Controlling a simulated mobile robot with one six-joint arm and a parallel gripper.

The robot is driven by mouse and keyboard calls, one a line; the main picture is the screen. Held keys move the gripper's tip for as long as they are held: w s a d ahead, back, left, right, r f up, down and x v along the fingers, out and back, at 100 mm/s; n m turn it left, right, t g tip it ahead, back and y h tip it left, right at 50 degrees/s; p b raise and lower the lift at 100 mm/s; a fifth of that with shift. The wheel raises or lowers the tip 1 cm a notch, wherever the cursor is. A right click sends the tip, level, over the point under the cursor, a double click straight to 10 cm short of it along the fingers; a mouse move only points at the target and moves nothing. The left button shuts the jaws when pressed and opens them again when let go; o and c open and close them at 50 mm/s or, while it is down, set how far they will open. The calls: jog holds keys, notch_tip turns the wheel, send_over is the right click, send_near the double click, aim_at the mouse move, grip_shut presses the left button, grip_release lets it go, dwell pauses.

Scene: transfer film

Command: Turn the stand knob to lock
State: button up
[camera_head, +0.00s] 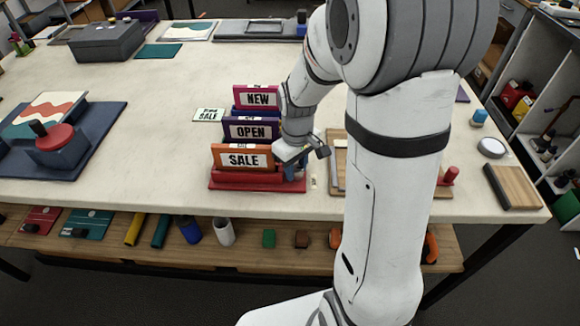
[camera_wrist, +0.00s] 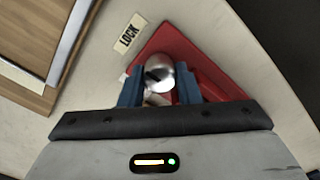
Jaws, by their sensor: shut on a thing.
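A round silver knob (camera_wrist: 161,75) with a dark mark sits on the base. My gripper (camera_wrist: 160,92) is shut on the knob, with a blue finger on each side of it. In the head view my gripper (camera_head: 293,168) is at the right end of the stand, and the knob is hidden there. A LOCK label (camera_wrist: 129,33) lies beside the base.
A small SALE card (camera_head: 209,115) lies left of the stand. A wooden board (camera_head: 337,160) is close on the right. A blue tray (camera_head: 105,120) with a red-topped object is at the left. The table between the tray and the stand is mostly clear.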

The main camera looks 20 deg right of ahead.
aim_at(296, 166)
jog(key=shift+w, duration=0.15)
jog(key=o, duration=0.7)
jog(key=shift+d, duration=0.1)
notch_tip(296, 166, up, 8)
jog(key=shift+f, duration=0.1)
jog(key=s+a+r+m+t, duration=0.1)
jog(key=s+r+m, duration=0.3)
jog(key=s, duration=1.1)
jog(key=shift+r+m+t, duration=0.4)
jog(key=shift+m+t, duration=0.2)
jog(key=shift+t, duration=0.3)
